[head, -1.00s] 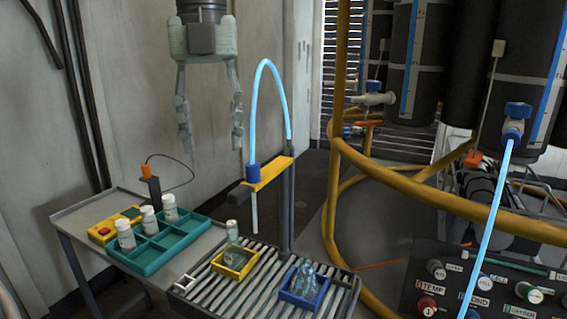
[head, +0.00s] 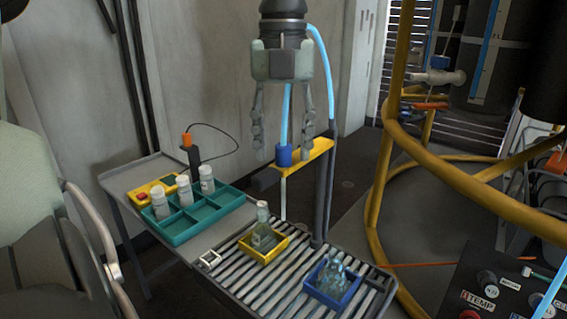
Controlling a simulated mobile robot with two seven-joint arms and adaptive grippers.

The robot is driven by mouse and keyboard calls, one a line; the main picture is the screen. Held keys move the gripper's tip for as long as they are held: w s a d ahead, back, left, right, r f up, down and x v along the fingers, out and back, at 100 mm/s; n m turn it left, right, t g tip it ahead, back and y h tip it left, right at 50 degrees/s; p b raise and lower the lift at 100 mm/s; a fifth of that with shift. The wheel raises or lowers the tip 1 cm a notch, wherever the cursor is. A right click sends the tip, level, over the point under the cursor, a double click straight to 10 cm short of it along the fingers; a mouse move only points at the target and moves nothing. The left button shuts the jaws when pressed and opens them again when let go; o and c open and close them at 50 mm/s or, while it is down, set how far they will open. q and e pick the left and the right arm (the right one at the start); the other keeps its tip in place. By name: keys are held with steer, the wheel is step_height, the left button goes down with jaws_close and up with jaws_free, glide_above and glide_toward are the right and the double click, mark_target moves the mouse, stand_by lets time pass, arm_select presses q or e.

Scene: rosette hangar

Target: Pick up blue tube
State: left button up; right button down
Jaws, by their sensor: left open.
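The blue tube (head: 321,70) is a light blue hose that arches behind my left gripper. Its lower end runs down to a dark blue collar (head: 284,157) with a thin pale nozzle below, held at a yellow bracket (head: 311,153) on a grey post. My left gripper (head: 285,146) hangs from the top of the head view, fingers down, open and empty. The collar and lower hose show between its fingers. Its body hides part of the arch. I cannot tell the gap in depth between fingers and tube. My right gripper is not in view.
Below stands a slatted bench (head: 228,271) with a yellow tray (head: 264,254) and a blue tray (head: 331,291), each holding glassware. A teal rack (head: 178,235) with white-capped jars is at left. A yellow pipe frame (head: 445,192) stands at right.

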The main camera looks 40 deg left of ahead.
arm_select(q)
steer(key=shift+f, duration=0.15)
steer(key=shift+c, duration=0.2)
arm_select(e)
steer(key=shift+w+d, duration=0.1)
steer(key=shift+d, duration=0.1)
arm_select(q)
steer(key=c, duration=1)
steer(key=shift+o, duration=0.2)
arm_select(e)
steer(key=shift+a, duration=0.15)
